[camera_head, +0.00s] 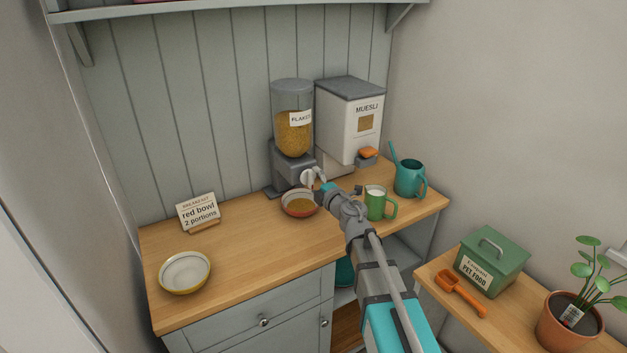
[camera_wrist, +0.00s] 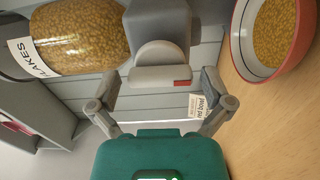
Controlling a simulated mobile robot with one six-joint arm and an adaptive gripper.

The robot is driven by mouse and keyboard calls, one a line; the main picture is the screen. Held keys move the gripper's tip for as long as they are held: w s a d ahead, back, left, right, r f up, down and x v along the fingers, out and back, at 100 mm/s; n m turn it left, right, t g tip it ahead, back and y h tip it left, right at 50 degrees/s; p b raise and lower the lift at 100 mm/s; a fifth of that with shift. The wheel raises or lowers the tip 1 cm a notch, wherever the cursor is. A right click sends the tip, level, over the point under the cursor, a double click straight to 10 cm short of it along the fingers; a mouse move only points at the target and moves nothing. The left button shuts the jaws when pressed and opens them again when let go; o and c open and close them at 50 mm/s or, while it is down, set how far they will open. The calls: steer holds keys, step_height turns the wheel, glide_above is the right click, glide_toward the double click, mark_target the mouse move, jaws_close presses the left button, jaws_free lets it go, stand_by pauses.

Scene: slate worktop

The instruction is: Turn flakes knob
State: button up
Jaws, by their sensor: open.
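The flakes dispenser (camera_head: 293,133) stands at the back of the counter, its clear hopper part full of flakes; it also shows in the wrist view (camera_wrist: 80,38). Its pale knob (camera_wrist: 160,76), with a flat bar and a red end, faces my gripper. In the head view the knob (camera_head: 307,178) is partly hidden by my gripper (camera_head: 322,179). In the wrist view my gripper (camera_wrist: 160,82) is open, one finger on each side of the knob's bar, with gaps visible. The red bowl (camera_head: 287,210) sits beneath the dispenser with flakes in it; it also shows in the wrist view (camera_wrist: 243,62).
A card (camera_head: 199,211) reads "red bowl 2 portions". A yellow-rimmed bowl (camera_head: 184,272) is at left. A muesli dispenser (camera_head: 345,125), green mug (camera_head: 377,205) and teal watering can (camera_head: 409,179) stand right, the mug close to my arm. The counter's left middle is clear.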

steer(key=v, duration=1)
steer(key=shift+s+d, duration=0.2)
steer(key=shift+d, duration=0.05)
steer(key=w+d+f+m+h+p, duration=0.1)
steer(key=w+d+m+h+p, duration=0.15)
steer(key=d+m+h, duration=1.3)
steer(key=s+d+f+m+g+y+p, duration=0.2)
steer(key=s+d+f+m+g, duration=0.3)
steer(key=s+f+m+g, duration=0.4)
steer(key=s+a+f+g+y, duration=0.1)
steer(key=s+a+g, duration=0.1)
steer(key=s, duration=0.3)
steer(key=s+a+f+g+y+p, duration=0.1)
steer(key=s+a+g+y, duration=0.1)
steer(key=s+g, duration=0.2)
steer(key=shift+s+f, duration=0.3)
steer(key=shift+s, duration=0.45)
steer(key=shift+a+y, duration=0.1)
steer(key=shift+y, duration=0.15)
